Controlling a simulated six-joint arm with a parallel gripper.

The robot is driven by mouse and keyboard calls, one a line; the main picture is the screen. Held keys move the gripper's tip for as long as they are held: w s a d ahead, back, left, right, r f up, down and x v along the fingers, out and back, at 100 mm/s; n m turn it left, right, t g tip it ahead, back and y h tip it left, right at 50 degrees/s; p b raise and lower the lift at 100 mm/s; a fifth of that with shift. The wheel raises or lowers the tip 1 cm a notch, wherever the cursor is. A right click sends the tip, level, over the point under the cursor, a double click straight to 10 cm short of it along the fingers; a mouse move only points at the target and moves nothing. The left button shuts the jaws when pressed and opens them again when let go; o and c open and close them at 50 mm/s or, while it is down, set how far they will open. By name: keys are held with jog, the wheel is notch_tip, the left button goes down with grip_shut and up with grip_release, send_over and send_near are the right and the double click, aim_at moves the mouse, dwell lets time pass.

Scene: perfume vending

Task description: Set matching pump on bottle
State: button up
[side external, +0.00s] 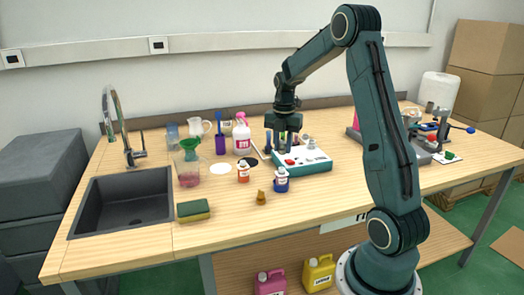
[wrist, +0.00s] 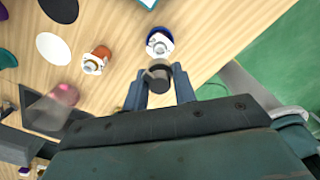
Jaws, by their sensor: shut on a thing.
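My gripper (wrist: 160,88) is shut on a small dark brown-grey pump (wrist: 158,76), seen between its blue fingers in the wrist view. In the side view my gripper (side external: 283,145) hangs over the left part of the white-topped teal tray (side external: 318,166), and the held pump is hard to make out. A blue bottle (side external: 281,181) with a white label stands on the table in front of the tray; it also shows in the wrist view (wrist: 159,43), just beyond the held pump. An orange bottle (side external: 243,173) stands left of it. A brown pump (side external: 261,197) stands on the table nearer the front edge.
A white jug with a pink cap (side external: 242,140) stands behind the orange bottle. The front right of the table is clear.

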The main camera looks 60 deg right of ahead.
aim_at(282, 168)
jog(key=shift+f, duration=2.55)
jog(key=shift+f, duration=0.7)
dwell(1.4)
jog(key=o, duration=1.5)
jog(key=shift+r, duration=0.2)
jog(key=shift+r, duration=3.55)
jog(key=shift+a+r, duration=0.1)
